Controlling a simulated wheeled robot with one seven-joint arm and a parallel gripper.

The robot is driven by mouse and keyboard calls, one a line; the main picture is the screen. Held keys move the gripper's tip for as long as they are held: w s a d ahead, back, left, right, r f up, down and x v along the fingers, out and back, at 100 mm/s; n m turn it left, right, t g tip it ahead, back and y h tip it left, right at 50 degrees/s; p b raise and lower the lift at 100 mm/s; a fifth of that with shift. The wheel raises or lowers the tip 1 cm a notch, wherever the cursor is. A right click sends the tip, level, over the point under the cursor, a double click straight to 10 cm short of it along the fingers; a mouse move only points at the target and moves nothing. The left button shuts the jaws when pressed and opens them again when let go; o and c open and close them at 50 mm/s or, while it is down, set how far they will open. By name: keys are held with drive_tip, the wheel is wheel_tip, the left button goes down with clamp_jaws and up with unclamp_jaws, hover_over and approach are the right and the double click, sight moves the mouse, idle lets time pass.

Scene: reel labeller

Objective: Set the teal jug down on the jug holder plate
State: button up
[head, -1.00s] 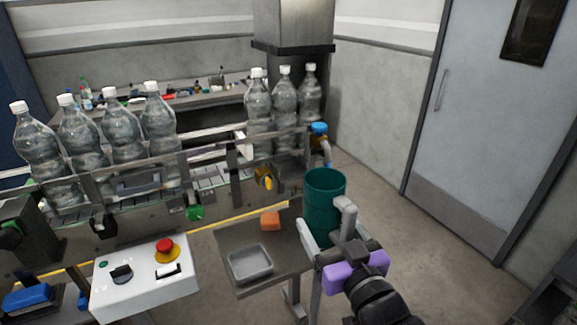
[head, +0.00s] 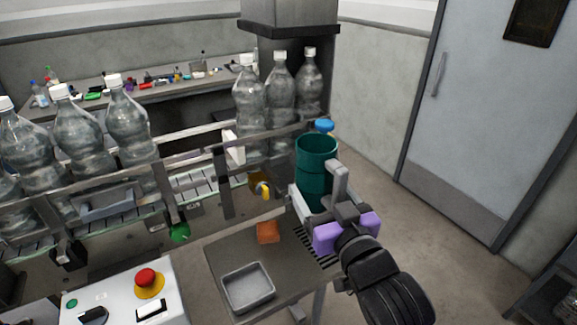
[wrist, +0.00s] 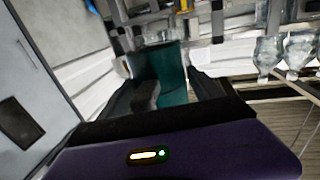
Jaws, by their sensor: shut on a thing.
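The teal jug (head: 314,170) is upright in my gripper (head: 322,200), which is shut on it. In the head view it is at the right of the small grey table, in front of the blue-capped tap (head: 324,126). The wrist view shows the jug (wrist: 168,62) between the two dark fingers of my gripper (wrist: 165,95), with its handle toward the camera. A dark slotted plate (head: 322,247), apparently the jug holder plate, lies at the table's right side, partly hidden by my gripper. Whether the jug's base touches anything is hidden.
The small table (head: 222,250) holds an orange block (head: 267,232) and a grey tray (head: 248,290). A conveyor with several clear bottles (head: 128,130) and rails runs behind. A white control box (head: 115,295) with a red button stands at the left.

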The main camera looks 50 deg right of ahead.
drive_tip(key=b+x, duration=0.4)
drive_tip(key=b, duration=0.2)
drive_tip(key=shift+w+d+f, duration=0.1)
drive_tip(key=shift+w+f, duration=0.1)
drive_tip(key=p, duration=0.3)
hover_over(291, 177)
drive_tip(key=shift+s+r, duration=0.1)
drive_tip(key=shift+r, duration=0.25)
drive_tip(key=shift+f, duration=0.1)
drive_tip(key=shift+f+p, duration=0.45)
drive_tip(key=shift+f, duration=1.6)
drive_tip(key=shift+c, duration=0.4)
drive_tip(key=o, duration=2)
drive_tip(key=shift+r, duration=0.15)
